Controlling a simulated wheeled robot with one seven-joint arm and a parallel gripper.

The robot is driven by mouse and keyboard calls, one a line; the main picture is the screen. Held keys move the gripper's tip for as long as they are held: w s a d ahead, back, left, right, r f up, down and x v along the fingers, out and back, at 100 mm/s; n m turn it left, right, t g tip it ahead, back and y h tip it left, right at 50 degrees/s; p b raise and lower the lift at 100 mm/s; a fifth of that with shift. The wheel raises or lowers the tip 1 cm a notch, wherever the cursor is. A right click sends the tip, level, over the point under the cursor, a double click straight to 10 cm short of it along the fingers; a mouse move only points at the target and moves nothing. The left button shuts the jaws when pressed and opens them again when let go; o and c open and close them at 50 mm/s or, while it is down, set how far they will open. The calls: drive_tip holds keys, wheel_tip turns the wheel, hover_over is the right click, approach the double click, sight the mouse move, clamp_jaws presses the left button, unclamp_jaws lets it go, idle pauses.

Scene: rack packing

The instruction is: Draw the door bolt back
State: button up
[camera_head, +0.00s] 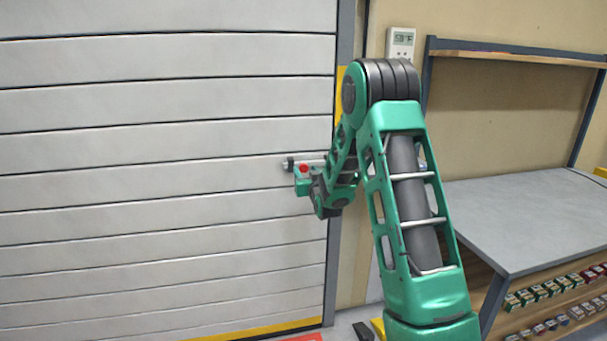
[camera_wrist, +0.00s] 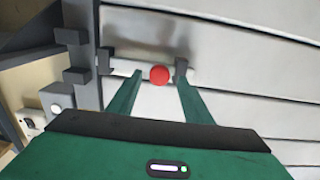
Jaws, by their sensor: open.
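The door bolt is a pale metal rod (camera_wrist: 130,67) with a round red knob (camera_wrist: 159,75), held in dark brackets on the grey slatted door. In the head view the red knob (camera_head: 304,169) shows near the door's right edge, beside my gripper (camera_head: 305,182). In the wrist view my gripper (camera_wrist: 160,95) is open, its two green fingers pointing at the bolt. The knob appears between the fingertips, with gaps on both sides. I cannot tell whether the fingertips reach the knob's depth. My arm hides part of the bolt's right side in the head view.
The slatted door (camera_head: 150,150) fills the left, bordered by a dark post. A workbench (camera_head: 530,215) with a shelf of small boxes stands at the right. In the wrist view, a dark bracket (camera_wrist: 76,75) is left of the fingers.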

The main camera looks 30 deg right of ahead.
drive_tip(key=shift+w+d, duration=0.2)
drive_tip(key=shift+w, duration=0.5)
clamp_jaws()
drive_tip(key=shift+s+d, duration=0.1)
drive_tip(key=shift+d, duration=0.2)
unclamp_jaws()
drive_tip(key=v, duration=1)
drive_tip(key=shift+s+a, duration=0.15)
drive_tip(key=shift+s, duration=0.15)
drive_tip(key=shift+s, duration=0.1)
